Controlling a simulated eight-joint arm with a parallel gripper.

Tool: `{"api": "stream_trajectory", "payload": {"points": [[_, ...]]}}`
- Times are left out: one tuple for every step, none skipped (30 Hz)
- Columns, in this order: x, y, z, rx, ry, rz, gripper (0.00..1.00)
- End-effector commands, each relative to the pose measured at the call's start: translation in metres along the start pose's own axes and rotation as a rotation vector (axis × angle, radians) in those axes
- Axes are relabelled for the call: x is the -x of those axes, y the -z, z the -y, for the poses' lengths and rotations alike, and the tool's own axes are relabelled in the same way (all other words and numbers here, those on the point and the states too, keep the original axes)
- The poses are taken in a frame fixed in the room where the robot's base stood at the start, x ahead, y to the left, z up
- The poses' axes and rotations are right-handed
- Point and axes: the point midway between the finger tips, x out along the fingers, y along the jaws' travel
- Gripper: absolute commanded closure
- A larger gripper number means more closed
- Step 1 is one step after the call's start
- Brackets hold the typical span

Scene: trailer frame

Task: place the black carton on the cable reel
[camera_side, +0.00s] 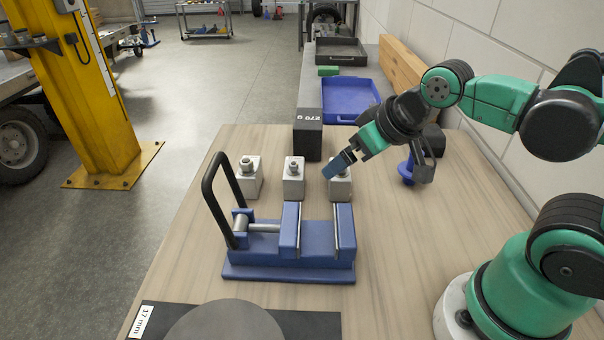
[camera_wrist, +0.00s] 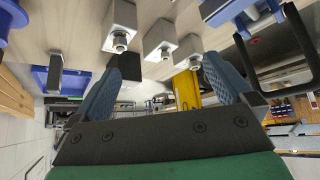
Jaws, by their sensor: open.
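The black carton (camera_side: 308,140), marked "270 g", stands upright at the far edge of the table, behind the metal blocks. In the wrist view a dark block that looks like it (camera_wrist: 120,42) is partly hidden by a pale block. The blue cable reel, as I take it to be (camera_side: 406,172), stands right of my gripper, partly hidden by my wrist. A blue part at the wrist view's upper left (camera_wrist: 12,18) appears to be it. My gripper (camera_side: 334,168) is open and empty, above the right metal block and apart from the carton; its fingers (camera_wrist: 165,68) are spread.
Three pale blocks with metal studs (camera_side: 293,182) stand in a row. A blue clamp (camera_side: 290,250) with a tall black handle (camera_side: 215,195) is in front. A blue tray (camera_side: 350,118) lies beyond the carton. A wall (camera_side: 500,180) bounds the right. Table's front middle-right is clear.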

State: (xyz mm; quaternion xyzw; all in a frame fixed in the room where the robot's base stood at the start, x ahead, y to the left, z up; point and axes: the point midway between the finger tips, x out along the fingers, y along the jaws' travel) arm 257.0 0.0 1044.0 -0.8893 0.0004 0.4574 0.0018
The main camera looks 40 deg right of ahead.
Motion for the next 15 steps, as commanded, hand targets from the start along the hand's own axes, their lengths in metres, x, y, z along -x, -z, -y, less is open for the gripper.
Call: {"api": "stream_trajectory", "payload": {"points": [[0.000,0.000,0.000,0.001,0.000,0.000,0.00],[0.000,0.000,0.000,0.001,0.000,0.000,0.00],[0.000,0.001,0.000,0.001,-0.001,0.000,0.00],[0.000,0.002,-0.001,-0.002,-0.002,0.001,0.00],[0.000,0.003,-0.001,-0.006,-0.004,0.003,0.00],[0.000,0.007,-0.002,-0.014,-0.008,0.008,0.00],[0.001,0.012,-0.003,-0.024,-0.013,0.012,0.00],[0.001,0.017,-0.005,-0.038,-0.019,0.017,0.00],[0.000,0.026,-0.008,-0.058,-0.029,0.026,0.00],[-0.001,0.034,-0.010,-0.078,-0.038,0.035,0.00],[-0.002,0.042,-0.013,-0.098,-0.049,0.044,0.00],[-0.005,0.054,-0.018,-0.130,-0.064,0.056,0.00],[-0.008,0.063,-0.021,-0.155,-0.076,0.067,0.00],[-0.011,0.071,-0.025,-0.181,-0.089,0.076,0.00],[-0.017,0.083,-0.030,-0.214,-0.106,0.088,0.00]]}}
